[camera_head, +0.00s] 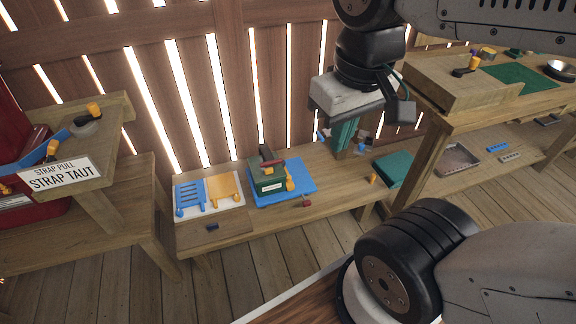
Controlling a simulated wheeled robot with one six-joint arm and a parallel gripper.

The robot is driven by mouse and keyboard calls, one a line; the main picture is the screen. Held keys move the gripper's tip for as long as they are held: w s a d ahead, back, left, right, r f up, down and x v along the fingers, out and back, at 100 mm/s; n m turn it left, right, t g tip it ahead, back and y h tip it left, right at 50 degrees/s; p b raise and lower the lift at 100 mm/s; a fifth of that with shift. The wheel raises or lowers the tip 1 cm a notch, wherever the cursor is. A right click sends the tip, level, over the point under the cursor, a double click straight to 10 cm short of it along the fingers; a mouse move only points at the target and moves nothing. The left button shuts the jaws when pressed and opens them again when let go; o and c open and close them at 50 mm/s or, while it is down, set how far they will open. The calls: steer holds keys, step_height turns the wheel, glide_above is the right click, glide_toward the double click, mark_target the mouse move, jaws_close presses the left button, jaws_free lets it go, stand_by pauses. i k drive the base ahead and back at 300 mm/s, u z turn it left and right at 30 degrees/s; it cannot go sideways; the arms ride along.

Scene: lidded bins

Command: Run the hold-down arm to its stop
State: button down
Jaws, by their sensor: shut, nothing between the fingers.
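A small green box (267,185) stands on a blue mat (305,178) on the low wooden bench. A red bar (271,163) lies across its top beside a dark upright piece, and a yellow piece (290,182) is at its right side. I cannot tell for certain which of these parts is the hold-down arm. My gripper (342,140) hangs right of the box and apart from it, over the bench. It is shut and empty; its fingertips are small and partly confused with the teal thing behind.
Blue and yellow slatted panels (222,188) lie left of the box. A teal block (394,168) sits to the right. A "STRAP PULL / STRAP TAUT" sign (61,175) is on the left stand. A higher table (470,90) stands at right; a plank wall is behind.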

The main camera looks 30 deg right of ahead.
mark_target(268, 154)
steer(key=u, duration=0.2)
steer(key=i, duration=1.3)
steer(key=z, duration=0.1)
